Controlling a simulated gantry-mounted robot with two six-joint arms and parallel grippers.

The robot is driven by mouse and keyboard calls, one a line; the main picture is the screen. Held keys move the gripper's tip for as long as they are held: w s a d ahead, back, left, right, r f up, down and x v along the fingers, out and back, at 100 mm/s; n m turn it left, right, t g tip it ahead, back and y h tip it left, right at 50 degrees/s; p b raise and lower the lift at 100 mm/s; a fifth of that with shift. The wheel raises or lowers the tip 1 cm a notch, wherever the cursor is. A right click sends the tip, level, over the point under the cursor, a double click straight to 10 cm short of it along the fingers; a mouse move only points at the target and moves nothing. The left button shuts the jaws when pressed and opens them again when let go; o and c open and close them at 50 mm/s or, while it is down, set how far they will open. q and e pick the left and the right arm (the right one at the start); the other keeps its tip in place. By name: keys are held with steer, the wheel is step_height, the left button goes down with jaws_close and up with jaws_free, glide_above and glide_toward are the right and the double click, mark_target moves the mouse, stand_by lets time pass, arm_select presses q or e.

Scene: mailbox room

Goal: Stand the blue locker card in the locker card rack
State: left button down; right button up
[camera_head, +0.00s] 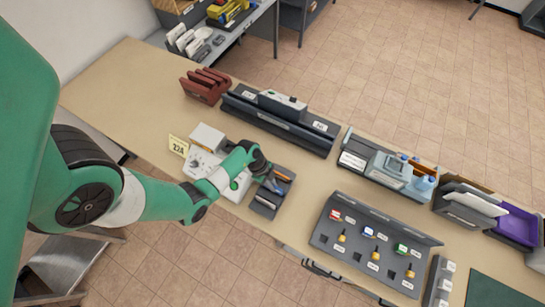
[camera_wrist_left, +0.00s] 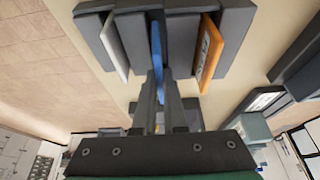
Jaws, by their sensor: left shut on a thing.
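The locker card rack (camera_head: 256,208) is a dark grey slotted holder on the tan counter. In the left wrist view the rack (camera_wrist_left: 183,42) shows thick upright dividers at the top. The blue locker card (camera_wrist_left: 157,48) stands edge-on between the middle dividers, and its blue also shows in the head view (camera_head: 274,187). My left gripper (camera_wrist_left: 160,90) is shut on the blue card's near end, just outside the rack. Whether the card touches the slot bottom is hidden. An orange card (camera_wrist_left: 209,50) and a white card (camera_wrist_left: 115,45) stand in other slots, either side of the blue one.
A white device (camera_head: 205,162) and a yellow "22A" sign (camera_head: 178,146) stand close beside the rack, near my left forearm. A key panel (camera_head: 370,243) lies to the right, a long dark tray (camera_head: 275,122) behind. Bare counter (camera_head: 135,85) shows at the far left.

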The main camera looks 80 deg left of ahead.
arm_select(q)
step_height(320, 180, down, 2)
steer(key=shift+b, duration=0.65)
steer(key=shift+s+f, duration=0.25)
steer(key=shift+f, duration=0.05)
steer(key=c, duration=0.9)
jaws_free()
steer(key=shift+f, duration=0.15)
steer(key=r+p, duration=0.4)
steer(key=p, duration=0.1)
steer(key=shift+w+r, duration=0.25)
steer(key=shift+r, duration=0.15)
step_height(320, 180, up, 3)
steer(key=p, duration=0.3)
steer(key=shift+f, duration=0.1)
